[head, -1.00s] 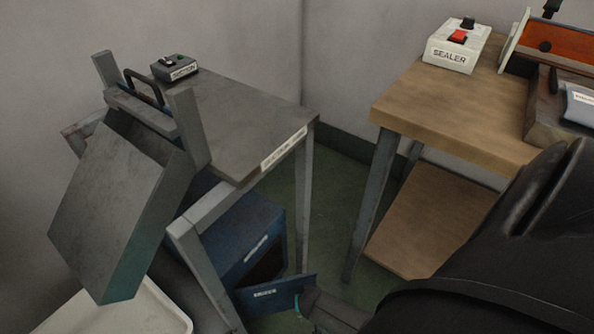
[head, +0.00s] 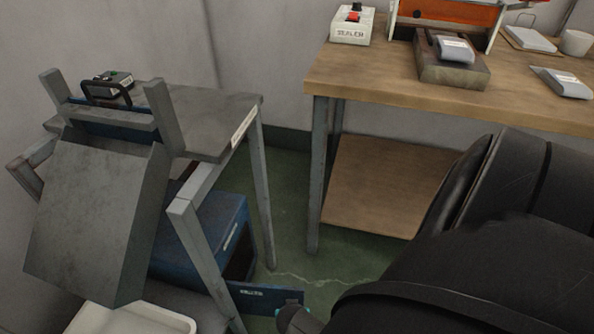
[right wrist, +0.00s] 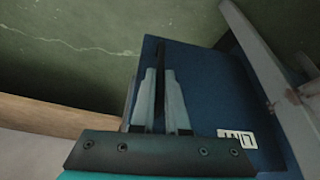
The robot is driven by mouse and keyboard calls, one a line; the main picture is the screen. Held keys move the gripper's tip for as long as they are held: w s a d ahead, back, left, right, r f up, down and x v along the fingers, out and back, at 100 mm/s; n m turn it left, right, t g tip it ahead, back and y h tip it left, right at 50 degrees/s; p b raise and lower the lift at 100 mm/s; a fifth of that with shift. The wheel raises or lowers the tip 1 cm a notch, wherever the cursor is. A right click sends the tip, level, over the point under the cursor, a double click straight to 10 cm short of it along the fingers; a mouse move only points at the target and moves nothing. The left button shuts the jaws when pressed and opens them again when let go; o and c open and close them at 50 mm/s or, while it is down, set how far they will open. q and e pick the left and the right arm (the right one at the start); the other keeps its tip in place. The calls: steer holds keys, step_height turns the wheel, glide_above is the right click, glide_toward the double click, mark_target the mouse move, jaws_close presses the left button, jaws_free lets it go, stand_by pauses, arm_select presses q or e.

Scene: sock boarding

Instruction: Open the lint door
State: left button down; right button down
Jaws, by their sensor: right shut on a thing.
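The lint door (head: 262,297) is a blue flap with a white label, low at the front of a blue box (head: 215,228) under the grey table. It stands out from the box, and a dark opening (head: 240,264) shows behind it. My right gripper (head: 290,313) is at the door's right end. In the right wrist view the blue door (right wrist: 215,90) shows its LINT label upside down, and my right gripper's fingers (right wrist: 160,95) are closed around a thin dark bar on it. My left gripper is not in view.
A grey table (head: 215,110) with a tilted grey slab (head: 90,215) stands above the box. A white tray (head: 130,320) lies below left. A wooden table (head: 400,90) with a sealer (head: 352,27) stands at right. Green floor (head: 300,262) is clear between them.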

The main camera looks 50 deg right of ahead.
steer(key=shift+s+a, duration=0.25)
steer(key=shift+a, duration=0.15)
steer(key=c, duration=0.9)
jaws_free()
steer(key=shift+w, duration=0.1)
